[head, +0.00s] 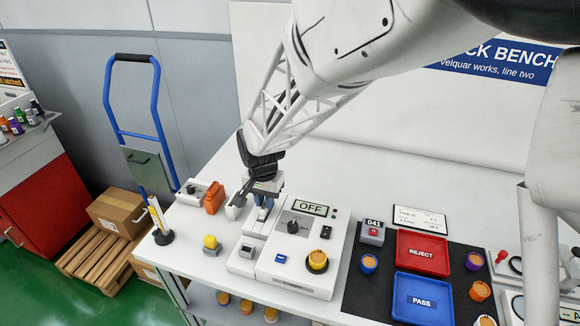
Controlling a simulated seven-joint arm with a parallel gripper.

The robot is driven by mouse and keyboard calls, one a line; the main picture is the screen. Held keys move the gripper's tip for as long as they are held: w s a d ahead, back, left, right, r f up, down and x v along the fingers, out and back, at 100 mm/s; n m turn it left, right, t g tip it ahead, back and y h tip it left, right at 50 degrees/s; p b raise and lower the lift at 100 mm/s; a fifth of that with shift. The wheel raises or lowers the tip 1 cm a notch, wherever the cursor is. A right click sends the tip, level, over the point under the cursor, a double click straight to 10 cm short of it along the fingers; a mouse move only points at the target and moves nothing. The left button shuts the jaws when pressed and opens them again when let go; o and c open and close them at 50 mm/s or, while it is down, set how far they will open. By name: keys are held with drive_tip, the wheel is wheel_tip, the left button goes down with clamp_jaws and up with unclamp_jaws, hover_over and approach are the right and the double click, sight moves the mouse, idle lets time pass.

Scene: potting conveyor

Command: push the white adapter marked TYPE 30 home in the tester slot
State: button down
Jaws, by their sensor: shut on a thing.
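The tester (305,275) is a white box in the middle of the bench, with a display reading OFF, a black knob and a yellow round button. My gripper (264,200) points down at the tester's back left side, over its raised white slot part (258,228). It is shut on a small pale piece, which I take to be the white adapter (269,186). The fingers and arm hide most of it, and no TYPE 30 marking can be read. The slot mouth is hidden, so I cannot tell how deep the adapter sits.
A red REJECT tray (422,270) and blue PASS tray (423,315) lie right on a black mat (365,295), with several colored cups. A counter marked 041 (372,232) stands behind.

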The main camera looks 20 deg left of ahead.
drive_tip(key=c, duration=1)
unclamp_jaws()
drive_tip(key=shift+r, duration=3.85)
